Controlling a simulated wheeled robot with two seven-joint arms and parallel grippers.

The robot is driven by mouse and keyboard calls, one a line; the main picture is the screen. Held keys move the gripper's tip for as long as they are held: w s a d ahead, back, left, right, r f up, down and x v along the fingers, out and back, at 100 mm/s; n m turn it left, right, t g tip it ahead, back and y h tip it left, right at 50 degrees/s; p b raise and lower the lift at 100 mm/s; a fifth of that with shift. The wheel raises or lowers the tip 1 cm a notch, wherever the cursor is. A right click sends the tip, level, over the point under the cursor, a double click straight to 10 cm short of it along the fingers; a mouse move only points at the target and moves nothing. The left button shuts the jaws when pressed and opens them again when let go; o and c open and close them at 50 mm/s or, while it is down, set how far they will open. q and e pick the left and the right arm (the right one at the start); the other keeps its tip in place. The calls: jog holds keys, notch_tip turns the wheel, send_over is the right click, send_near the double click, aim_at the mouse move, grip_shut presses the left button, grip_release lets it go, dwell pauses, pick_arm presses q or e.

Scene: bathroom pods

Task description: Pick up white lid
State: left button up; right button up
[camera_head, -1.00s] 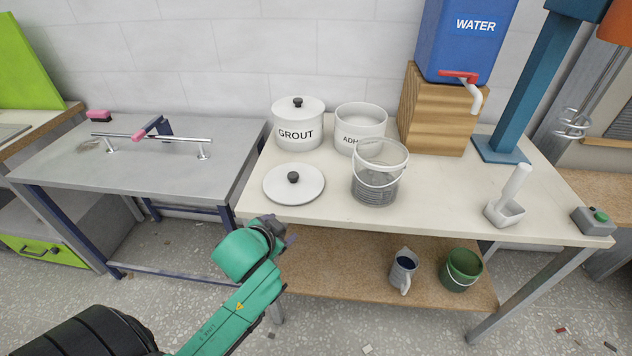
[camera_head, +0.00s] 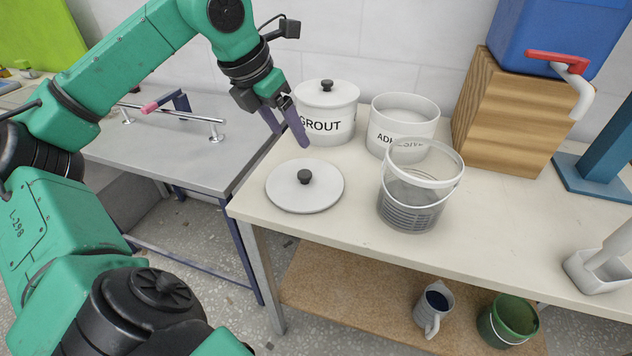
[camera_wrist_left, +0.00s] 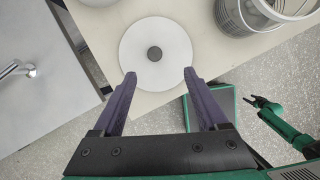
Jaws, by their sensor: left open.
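The white lid (camera_head: 322,194), a round disc with a black knob (camera_head: 305,177), lies flat near the left end of the cream table (camera_head: 370,224). My left gripper (camera_head: 288,130) is above and behind the lid, beside the GROUT pot, with its purple fingers pointing down. In the left wrist view the gripper (camera_wrist_left: 158,100) is open and empty. The lid (camera_wrist_left: 135,52) shows there beyond and between the fingertips, apart from them, with its knob (camera_wrist_left: 154,54) in the middle.
Behind the lid stand the lidded GROUT pot (camera_head: 342,94) and the open ADHESIVE pot (camera_head: 404,111). A clear bucket (camera_head: 412,217) stands right of the lid. A wooden block (camera_head: 500,112) carries the blue water tank (camera_head: 540,35). A grey bench with a rail (camera_head: 170,118) is at left.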

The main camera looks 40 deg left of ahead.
aim_at(304, 173)
pick_arm(q)
jog(key=x, duration=0.4)
jog(key=a+x, duration=0.1)
jog(key=x, duration=0.4)
jog(key=b+x, duration=0.1)
jog(key=x, duration=0.4)
jog(key=shift+s+a+f, duration=0.2)
jog(key=shift+s, duration=0.2)
grip_shut()
